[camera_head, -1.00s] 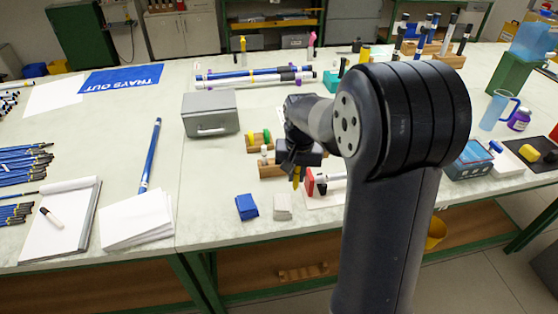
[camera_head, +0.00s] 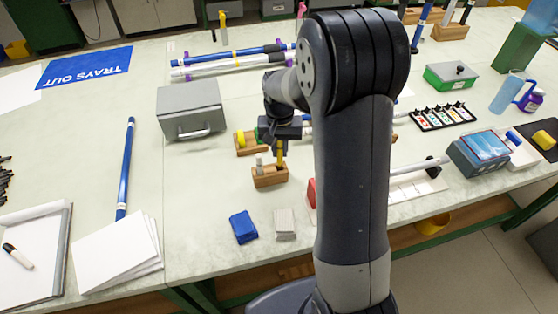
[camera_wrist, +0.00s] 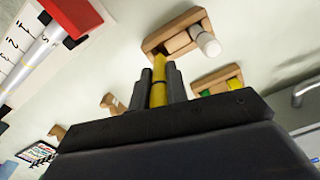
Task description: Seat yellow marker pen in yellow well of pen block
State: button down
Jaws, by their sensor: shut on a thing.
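My gripper (camera_head: 281,142) is shut on the yellow marker pen (camera_head: 280,153), which points down roughly upright. In the wrist view the yellow pen (camera_wrist: 158,82) stands between the two dark fingers (camera_wrist: 158,88). The wooden pen block (camera_head: 270,178) is below; the pen's lower end appears over its right part. I cannot tell whether the tip is inside a well or just above it. A white-ended pen (camera_wrist: 208,44) stands in the block (camera_wrist: 153,43) at its other end. The yellow well is not clearly visible.
Behind the block is another wooden holder (camera_head: 250,150) with yellow and green pieces (camera_head: 241,138). A grey box (camera_head: 191,108) stands to the left. Blue cloth (camera_head: 243,226) and a pale stack (camera_head: 285,224) lie in front. A red piece (camera_head: 312,193) is close on the right.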

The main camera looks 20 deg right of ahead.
aim_at(280, 162)
jog(key=shift+f, duration=2.55)
jog(key=shift+f, duration=0.1)
jog(key=c, duration=1.4)
grip_release()
notch_tip(280, 162, up, 12)
jog(key=shift+r, duration=0.15)
jog(key=shift+f, duration=4.45)
